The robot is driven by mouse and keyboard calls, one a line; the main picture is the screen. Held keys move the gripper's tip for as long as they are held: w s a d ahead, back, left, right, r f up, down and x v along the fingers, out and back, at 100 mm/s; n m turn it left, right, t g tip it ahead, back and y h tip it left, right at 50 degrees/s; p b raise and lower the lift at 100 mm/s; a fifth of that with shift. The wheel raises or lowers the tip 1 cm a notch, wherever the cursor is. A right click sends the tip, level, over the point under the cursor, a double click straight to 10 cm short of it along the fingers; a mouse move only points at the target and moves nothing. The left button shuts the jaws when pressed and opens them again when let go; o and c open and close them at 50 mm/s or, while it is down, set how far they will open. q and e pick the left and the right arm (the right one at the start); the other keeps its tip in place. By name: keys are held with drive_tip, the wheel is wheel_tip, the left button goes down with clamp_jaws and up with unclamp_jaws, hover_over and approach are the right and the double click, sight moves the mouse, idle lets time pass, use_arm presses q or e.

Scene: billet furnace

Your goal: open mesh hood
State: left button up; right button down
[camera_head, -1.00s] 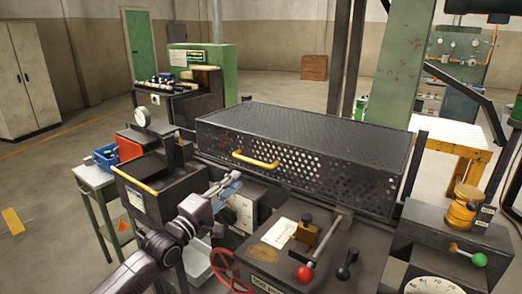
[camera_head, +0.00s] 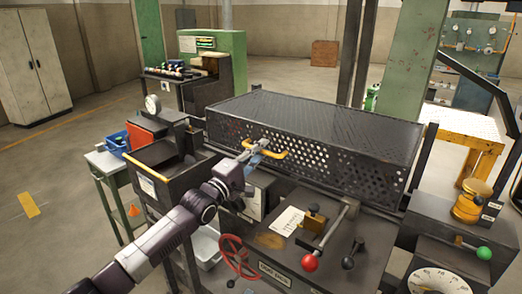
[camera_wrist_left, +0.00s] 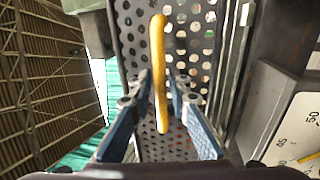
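The mesh hood (camera_head: 320,120) is a long black perforated box cover, lying closed over the machine in the head view. Its yellow bar handle (camera_head: 281,154) is on the front face. My left gripper (camera_head: 257,149) is at this handle, reaching in from the front left. In the left wrist view the yellow handle (camera_wrist_left: 159,75) runs between the two blue fingers (camera_wrist_left: 160,95), one on each side. The fingers are apart, with a narrow gap to the handle visible. The perforated hood face (camera_wrist_left: 190,45) is just behind. My right gripper is not in view.
A lever with a red knob (camera_head: 310,262) and a black-knobbed lever (camera_head: 353,252) stand on the panel before the hood. A dark box with a yellow bar (camera_head: 147,172) is to the left. A green column (camera_head: 402,65) rises behind.

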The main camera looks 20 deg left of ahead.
use_arm(q)
clamp_jaws()
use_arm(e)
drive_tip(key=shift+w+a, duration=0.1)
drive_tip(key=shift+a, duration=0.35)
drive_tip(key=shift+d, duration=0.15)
